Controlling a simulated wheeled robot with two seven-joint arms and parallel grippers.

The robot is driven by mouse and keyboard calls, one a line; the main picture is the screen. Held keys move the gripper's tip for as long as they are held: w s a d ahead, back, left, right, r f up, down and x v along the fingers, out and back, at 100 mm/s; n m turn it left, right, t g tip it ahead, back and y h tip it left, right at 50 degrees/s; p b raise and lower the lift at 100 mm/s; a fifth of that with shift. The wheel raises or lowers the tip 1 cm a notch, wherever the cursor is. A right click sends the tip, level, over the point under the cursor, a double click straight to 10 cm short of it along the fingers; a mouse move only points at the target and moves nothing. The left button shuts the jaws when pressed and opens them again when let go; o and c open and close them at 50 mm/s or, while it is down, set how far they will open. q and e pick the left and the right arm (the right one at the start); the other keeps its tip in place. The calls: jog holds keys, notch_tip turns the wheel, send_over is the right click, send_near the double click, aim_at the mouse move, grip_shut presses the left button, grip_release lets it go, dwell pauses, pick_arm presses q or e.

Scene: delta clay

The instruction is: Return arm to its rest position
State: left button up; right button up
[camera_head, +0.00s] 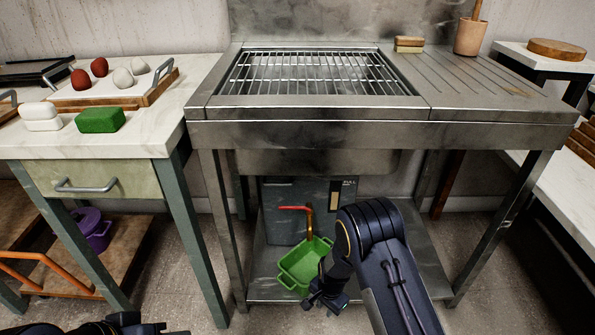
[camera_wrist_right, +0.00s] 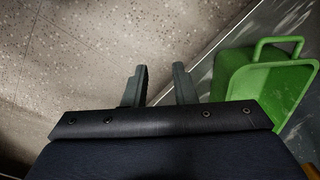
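My right arm reaches forward and down in the head view, and its gripper (camera_head: 326,300) is low, just in front of the green bin (camera_head: 300,266) on the lower shelf. In the right wrist view the two fingers of my right gripper (camera_wrist_right: 160,84) stand apart with only floor and a shelf edge between them. The green bin (camera_wrist_right: 262,85) is to the right of the fingers there, apart from them. My left arm shows only as a dark piece at the bottom left edge of the head view, and I cannot make out its fingers.
A steel sink table (camera_head: 330,135) stands above the lower shelf (camera_head: 425,262), its legs on both sides of my right arm. A counter with a drawer (camera_head: 95,180) stands left. Open floor (camera_head: 185,255) lies between.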

jog(key=s+d+r+n+t+y, duration=0.15)
jog(key=d+r, duration=0.25)
jog(key=r, duration=0.9)
jog(key=s+d+r+y, duration=0.2)
jog(key=s+d+r, duration=0.1)
jog(key=r, duration=1)
jog(key=s+d+r+n+t, duration=0.25)
jog(key=s+r, duration=0.35)
jog(key=s, duration=0.4)
jog(key=s+d+r+n+t, duration=0.1)
jog(key=s+d+r+n, duration=0.3)
jog(key=s, duration=0.7)
notch_tip(320, 180, up, 39)
jog(key=a+p, duration=0.1)
jog(key=p, duration=3.6)
jog(key=shift+a+m+p, duration=0.15)
jog(key=shift+m+p, duration=0.15)
jog(key=shift+p, duration=0.1)
